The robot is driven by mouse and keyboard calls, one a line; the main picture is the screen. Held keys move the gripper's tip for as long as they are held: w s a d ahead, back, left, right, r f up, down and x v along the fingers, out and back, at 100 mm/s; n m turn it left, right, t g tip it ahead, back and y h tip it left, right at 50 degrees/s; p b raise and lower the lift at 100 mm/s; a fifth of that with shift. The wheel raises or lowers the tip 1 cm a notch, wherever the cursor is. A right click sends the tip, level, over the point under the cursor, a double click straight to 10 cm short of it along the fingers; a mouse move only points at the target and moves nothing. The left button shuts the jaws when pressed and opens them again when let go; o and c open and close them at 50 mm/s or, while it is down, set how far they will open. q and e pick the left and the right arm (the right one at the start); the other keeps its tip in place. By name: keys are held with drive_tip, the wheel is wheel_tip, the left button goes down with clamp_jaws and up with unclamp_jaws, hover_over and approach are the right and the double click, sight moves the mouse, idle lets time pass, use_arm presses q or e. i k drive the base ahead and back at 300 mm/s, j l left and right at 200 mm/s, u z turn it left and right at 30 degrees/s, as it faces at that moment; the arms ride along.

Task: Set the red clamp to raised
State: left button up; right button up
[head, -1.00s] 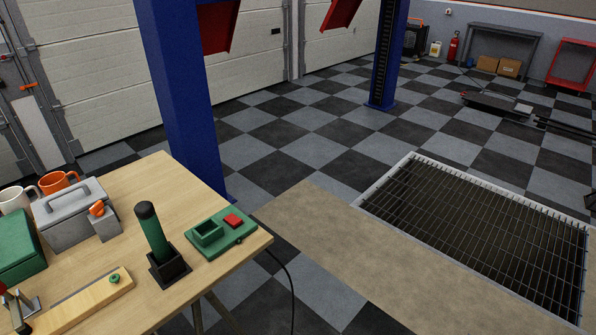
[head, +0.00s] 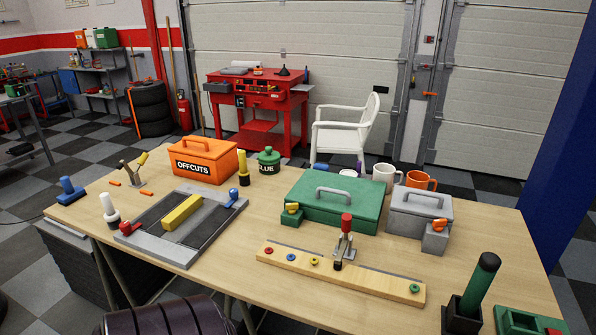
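The red clamp (head: 345,240) is a small metal toggle clamp with a red handle grip. Neither of my grippers is in view.
A green box (head: 335,200) and a grey box (head: 415,213) stand behind the clamp. A yellow-handled clamp (head: 137,170), orange OFFCUTS box (head: 203,160) and grey frame with yellow block (head: 183,212) are left.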

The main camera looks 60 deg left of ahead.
sight(346, 219)
drive_tip(key=u, duration=1.5)
